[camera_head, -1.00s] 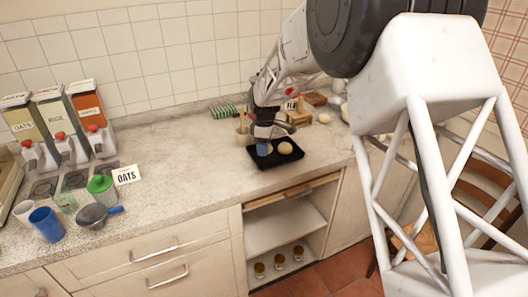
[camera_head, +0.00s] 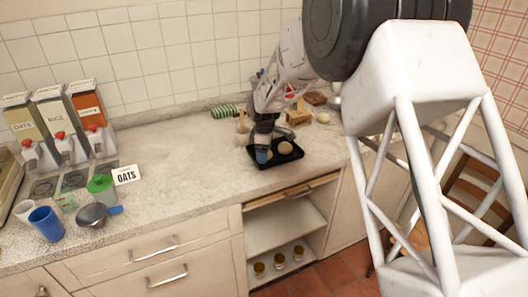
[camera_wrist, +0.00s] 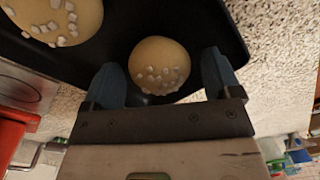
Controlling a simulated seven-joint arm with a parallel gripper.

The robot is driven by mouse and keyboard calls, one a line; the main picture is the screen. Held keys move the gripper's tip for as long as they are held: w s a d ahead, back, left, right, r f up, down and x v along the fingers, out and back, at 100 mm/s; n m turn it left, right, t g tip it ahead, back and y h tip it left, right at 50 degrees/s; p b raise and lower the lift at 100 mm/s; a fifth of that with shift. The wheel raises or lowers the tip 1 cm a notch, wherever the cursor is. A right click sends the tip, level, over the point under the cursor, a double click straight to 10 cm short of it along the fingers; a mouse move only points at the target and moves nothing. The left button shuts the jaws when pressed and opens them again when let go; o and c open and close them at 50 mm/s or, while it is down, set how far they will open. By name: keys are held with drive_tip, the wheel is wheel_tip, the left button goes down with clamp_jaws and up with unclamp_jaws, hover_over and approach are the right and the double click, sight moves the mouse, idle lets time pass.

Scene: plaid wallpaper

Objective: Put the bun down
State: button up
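A pale round bun (camera_wrist: 158,66) with white bits on its top sits on a black tray (camera_wrist: 105,45). In the wrist view it lies between the two blue fingertips of my gripper (camera_wrist: 165,78), with a visible gap on each side. My gripper is open and low over the tray. A second bun (camera_wrist: 55,18) with white bits lies on the tray at the upper left. In the head view my gripper (camera_head: 263,156) is at the left part of the tray (camera_head: 290,163), beside a bun (camera_head: 285,147); the other bun is mostly hidden by the gripper.
The counter (camera_head: 190,150) left of the tray is clear. Beyond the tray stand a wooden block (camera_head: 298,118) and a pale round item (camera_head: 323,118). Dispensers (camera_head: 50,125), a blue cup (camera_head: 46,223) and a pan (camera_head: 92,215) stand far left. An open shelf (camera_head: 275,230) lies below.

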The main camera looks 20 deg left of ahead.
drive_tip(key=shift+r, duration=0.1)
wheel_tip(320, 180, up, 12)
drive_tip(key=shift+w, duration=0.25)
idle(0.6)
drive_tip(key=shift+r, duration=0.1)
idle(0.8)
drive_tip(key=s+d+r+m+t, duration=0.1)
drive_tip(key=s+d+r+m, duration=0.3)
drive_tip(key=d, duration=0.6)
drive_tip(key=s+d+r+m, duration=0.2)
drive_tip(key=s+d+r, duration=0.35)
drive_tip(key=d, duration=0.45)
drive_tip(key=s+d+r+m+t, duration=0.1)
drive_tip(key=s+d+r+m, duration=0.2)
drive_tip(key=s+d, duration=0.45)
drive_tip(key=s+d+f+m, duration=0.2)
drive_tip(key=s+d+m, duration=0.3)
drive_tip(key=s+d, duration=0.5)
drive_tip(key=s+d+f+m+t, duration=0.1)
drive_tip(key=s+d+m, duration=0.5)
drive_tip(key=s, duration=1.1)
drive_tip(key=d+f, duration=0.1)
drive_tip(key=d, duration=0.3)
drive_tip(key=shift+s, duration=0.2)
